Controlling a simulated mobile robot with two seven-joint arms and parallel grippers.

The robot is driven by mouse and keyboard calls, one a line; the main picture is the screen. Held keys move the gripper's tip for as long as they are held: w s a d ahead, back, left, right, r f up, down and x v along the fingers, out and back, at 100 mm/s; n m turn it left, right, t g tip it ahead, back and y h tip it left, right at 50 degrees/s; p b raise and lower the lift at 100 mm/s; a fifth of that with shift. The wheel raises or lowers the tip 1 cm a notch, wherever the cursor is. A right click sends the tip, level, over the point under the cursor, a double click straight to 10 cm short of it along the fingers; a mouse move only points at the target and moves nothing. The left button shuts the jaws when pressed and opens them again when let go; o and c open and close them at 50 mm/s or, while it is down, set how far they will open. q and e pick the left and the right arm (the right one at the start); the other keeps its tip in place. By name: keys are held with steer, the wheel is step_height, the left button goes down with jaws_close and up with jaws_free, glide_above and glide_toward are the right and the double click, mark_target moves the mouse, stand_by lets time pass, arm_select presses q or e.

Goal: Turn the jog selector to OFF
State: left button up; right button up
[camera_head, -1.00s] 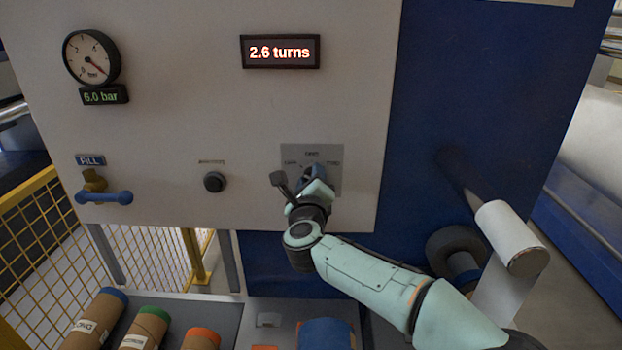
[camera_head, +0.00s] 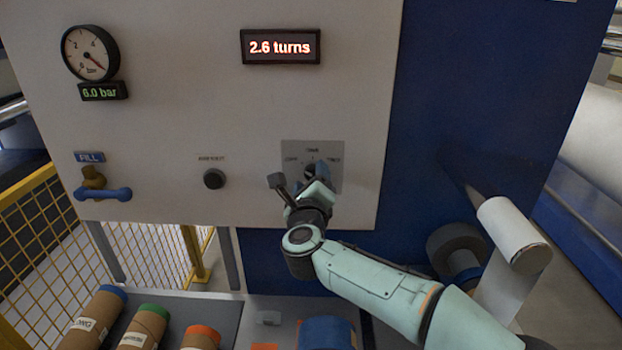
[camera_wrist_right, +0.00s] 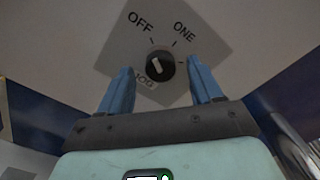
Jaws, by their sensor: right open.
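The jog selector is a round black knob (camera_wrist_right: 160,66) with a pale pointer mark, on a grey plate (camera_wrist_right: 200,32) lettered OFF at upper left and ONE at upper right in the right wrist view. More lettering lies below left of the knob. In the head view the plate (camera_head: 334,150) is on the white panel, and my right gripper (camera_head: 317,176) largely hides the knob. In the right wrist view my right gripper (camera_wrist_right: 160,74) is open, its blue fingers on either side of the knob with gaps; contact is not visible. My left gripper is not in view.
A black push button (camera_head: 215,179) and a blue-handled valve (camera_head: 104,194) are left of the plate. A pressure gauge (camera_head: 90,53) and a display (camera_head: 280,47) reading 2.6 turns are above. Cardboard rolls (camera_head: 96,322) lie below; a white roller (camera_head: 513,234) juts out at right.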

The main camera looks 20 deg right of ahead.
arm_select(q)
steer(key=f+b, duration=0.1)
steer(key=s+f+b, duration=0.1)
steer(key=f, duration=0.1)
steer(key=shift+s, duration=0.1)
arm_select(e)
steer(key=v, duration=1.1)
steer(key=shift+s, duration=0.2)
steer(key=shift+a, duration=0.1)
